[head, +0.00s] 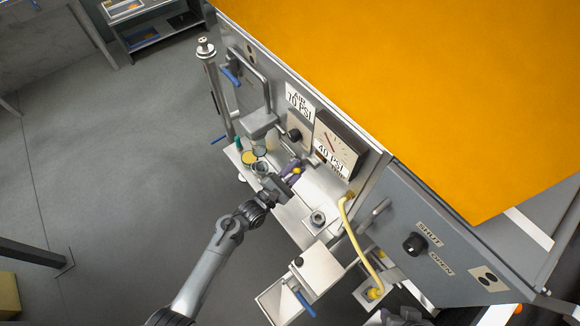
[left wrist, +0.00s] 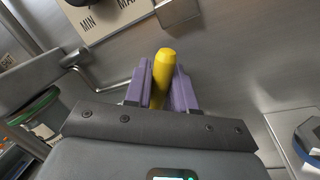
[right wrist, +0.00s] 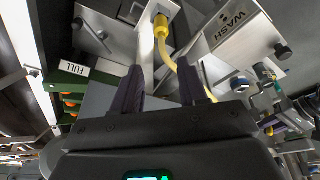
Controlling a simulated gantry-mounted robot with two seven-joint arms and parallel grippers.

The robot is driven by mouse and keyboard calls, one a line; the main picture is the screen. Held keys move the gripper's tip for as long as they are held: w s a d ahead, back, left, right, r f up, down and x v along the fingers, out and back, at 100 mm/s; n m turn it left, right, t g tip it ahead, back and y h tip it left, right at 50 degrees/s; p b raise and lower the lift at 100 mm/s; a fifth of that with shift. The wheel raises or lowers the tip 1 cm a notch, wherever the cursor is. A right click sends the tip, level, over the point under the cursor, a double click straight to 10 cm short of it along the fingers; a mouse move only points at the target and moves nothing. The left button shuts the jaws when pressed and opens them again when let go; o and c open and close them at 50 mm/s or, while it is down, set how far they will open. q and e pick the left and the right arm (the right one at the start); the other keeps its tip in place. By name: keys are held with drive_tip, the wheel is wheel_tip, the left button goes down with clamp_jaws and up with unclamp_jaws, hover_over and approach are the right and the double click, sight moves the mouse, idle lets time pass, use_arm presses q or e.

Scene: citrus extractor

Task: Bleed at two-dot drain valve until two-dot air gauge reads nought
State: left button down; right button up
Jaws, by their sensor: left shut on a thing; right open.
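My left gripper (head: 290,175) is shut on a yellow handle, whose tip shows in the head view (head: 297,170). In the left wrist view the yellow handle (left wrist: 165,72) stands between the two purple fingers. I cannot tell whether it belongs to the two-dot drain valve. A square white-faced gauge (head: 341,137) with a red needle is on the panel above it, by a "40 PSI" label; the reading is too small to tell.
An "AIR 70 PSI" sign (head: 299,101) and a black knob (head: 294,135) are left of the gauge. A yellow hose (head: 359,245) runs down the machine's front. A black "SHUT/OPEN" knob (head: 414,243) is at right. The floor (head: 110,170) at left is clear.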

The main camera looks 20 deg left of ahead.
use_arm(q)
drive_tip(key=shift+w+a+r+n+p, duration=0.25)
drive_tip(key=shift+a+r+n+p, duration=0.1)
drive_tip(key=shift+n+p, duration=0.5)
drive_tip(key=c, duration=1.1)
unclamp_jaws()
drive_tip(key=shift+f, duration=0.1)
drive_tip(key=p+v, duration=0.1)
drive_tip(key=v, duration=0.9)
drive_tip(key=shift+s+a, duration=0.2)
drive_tip(key=shift+s, duration=0.2)
